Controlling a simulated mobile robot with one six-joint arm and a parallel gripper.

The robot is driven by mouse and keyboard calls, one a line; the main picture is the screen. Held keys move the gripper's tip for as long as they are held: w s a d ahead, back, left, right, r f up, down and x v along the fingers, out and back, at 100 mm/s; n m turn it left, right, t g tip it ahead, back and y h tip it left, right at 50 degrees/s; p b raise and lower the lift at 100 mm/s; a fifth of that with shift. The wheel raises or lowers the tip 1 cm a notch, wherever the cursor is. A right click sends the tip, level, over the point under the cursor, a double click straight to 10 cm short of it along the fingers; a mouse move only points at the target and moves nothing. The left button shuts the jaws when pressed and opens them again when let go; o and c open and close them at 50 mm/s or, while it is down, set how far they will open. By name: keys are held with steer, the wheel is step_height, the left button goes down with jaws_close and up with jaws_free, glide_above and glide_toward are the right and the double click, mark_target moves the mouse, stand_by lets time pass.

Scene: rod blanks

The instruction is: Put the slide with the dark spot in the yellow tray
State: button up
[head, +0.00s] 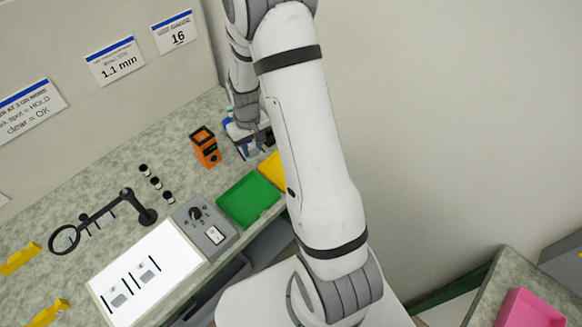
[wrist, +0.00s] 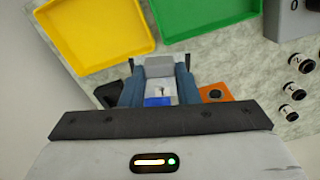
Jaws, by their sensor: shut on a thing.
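My gripper (wrist: 160,68) is shut on a slide (wrist: 159,89), whose pale face and blue end show between the fingers in the wrist view. A small dark mark shows on it, but I cannot tell whether it is the dark spot. The yellow tray (wrist: 98,32) looks empty and lies ahead and left of the gripper in the wrist view. In the head view the yellow tray (head: 271,168) is partly hidden by my arm, and my gripper (head: 252,143) is over the counter behind it. The held slide is too small to make out there.
A green tray (head: 248,200) lies beside the yellow one. An orange device (head: 205,147) stands close to my gripper. A lit panel (head: 150,270) bears slides and dark bars. A magnifier (head: 65,240), black vials (head: 155,182) and a grey dial box (head: 205,228) stand nearby.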

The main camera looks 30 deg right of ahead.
steer(key=s+d+n+b, duration=0.3)
steer(key=d+b, duration=0.1)
steer(key=d, duration=0.7)
step_height(320, 180, down, 10)
steer(key=shift+s+r+p, duration=0.1)
steer(key=shift+s+p, duration=0.05)
steer(key=shift+p, duration=0.95)
steer(key=o, duration=1)
steer(key=shift+c, duration=0.2)
